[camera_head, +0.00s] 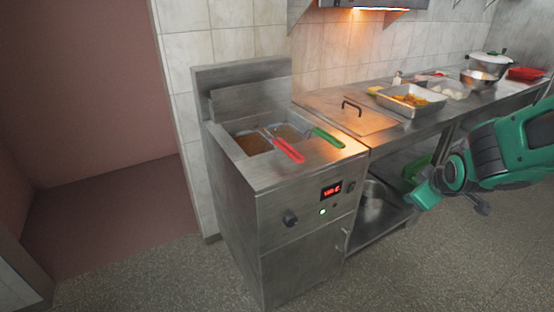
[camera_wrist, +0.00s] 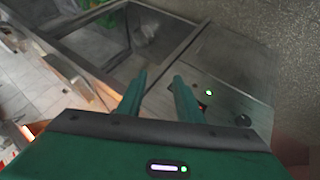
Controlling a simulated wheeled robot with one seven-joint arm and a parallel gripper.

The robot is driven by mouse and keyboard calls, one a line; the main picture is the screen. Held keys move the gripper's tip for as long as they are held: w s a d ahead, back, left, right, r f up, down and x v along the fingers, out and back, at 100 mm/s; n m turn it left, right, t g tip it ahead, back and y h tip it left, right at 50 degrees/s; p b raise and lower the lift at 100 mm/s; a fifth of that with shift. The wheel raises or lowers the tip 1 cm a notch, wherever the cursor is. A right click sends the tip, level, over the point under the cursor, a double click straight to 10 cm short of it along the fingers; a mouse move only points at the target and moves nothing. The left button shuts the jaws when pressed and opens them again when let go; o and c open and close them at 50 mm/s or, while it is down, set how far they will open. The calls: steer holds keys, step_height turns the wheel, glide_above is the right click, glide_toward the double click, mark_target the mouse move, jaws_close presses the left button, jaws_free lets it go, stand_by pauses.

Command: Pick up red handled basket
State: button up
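The red handled basket (camera_head: 289,150) sits in the left part of the fryer well. Its red handle slants out over the front rim toward the lower right. The basket body is partly sunk in the well. My gripper (camera_wrist: 160,76) is open and empty, its two green fingers apart in the wrist view. In the head view my arm reaches in from the right, with its green end (camera_head: 423,196) right of the fryer, well apart from the red handle. The fingertips are hard to make out there. I cannot make out the red handle in the wrist view.
A green handled basket (camera_head: 327,137) sits close beside the red one. The steel fryer (camera_head: 303,254) has a knob and lit display in front. The counter (camera_head: 380,140) to its right holds a tray of food (camera_head: 410,99), pots and a red container (camera_head: 525,73). The floor in front is clear.

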steer(key=w+a+n+t+y, duration=0.2)
steer(key=w+a+n+t, duration=0.15)
steer(key=w+a, duration=0.35)
steer(key=n+t+y, duration=0.4)
steer(key=n+y, duration=0.3)
steer(key=n, duration=0.5)
glide_toward(297, 156)
steer(key=x, duration=0.4)
steer(key=shift+t, duration=0.25)
steer(key=x, duration=0.5)
steer(key=shift+w+a+f, duration=0.1)
steer(key=shift+w, duration=0.4)
steer(key=shift+w+a, duration=0.3)
steer(key=shift+w, duration=0.15)
steer(key=shift+x, duration=2.1)
steer(key=shift+a, duration=0.2)
jaws_close()
